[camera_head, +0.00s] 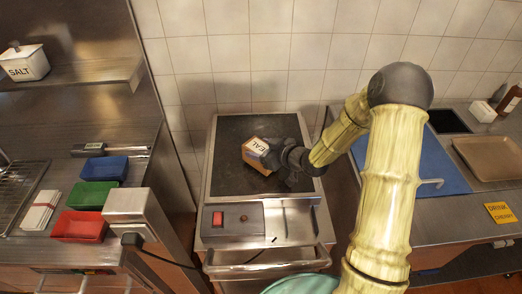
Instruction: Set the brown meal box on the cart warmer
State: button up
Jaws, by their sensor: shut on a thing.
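The brown meal box (254,153) has a white label with dark letters on its side. It is at the middle of the cart warmer, over the black top plate (229,183). My gripper (272,156) is shut on the box from its right side and hides part of it. The box looks tilted. I cannot tell whether its underside touches the plate. The cart warmer (207,186) is a steel cart with a red switch (217,218) on its front panel and a handle bar at the front.
At left, a steel counter holds blue (104,168), green (94,195) and red (80,226) trays and a steel box (130,210). A salt box (24,62) stands on the shelf. At right, a counter holds a blue board (447,178) and a tan tray (490,158). A tiled wall is behind.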

jog(key=shift+f, duration=0.55)
jog(key=shift+f, duration=0.1)
jog(key=o, duration=1.2)
jog(key=shift+c, duration=0.2)
jog(key=b+v, duration=0.1)
jog(key=v, duration=1.1)
jog(key=shift+f, duration=0.1)
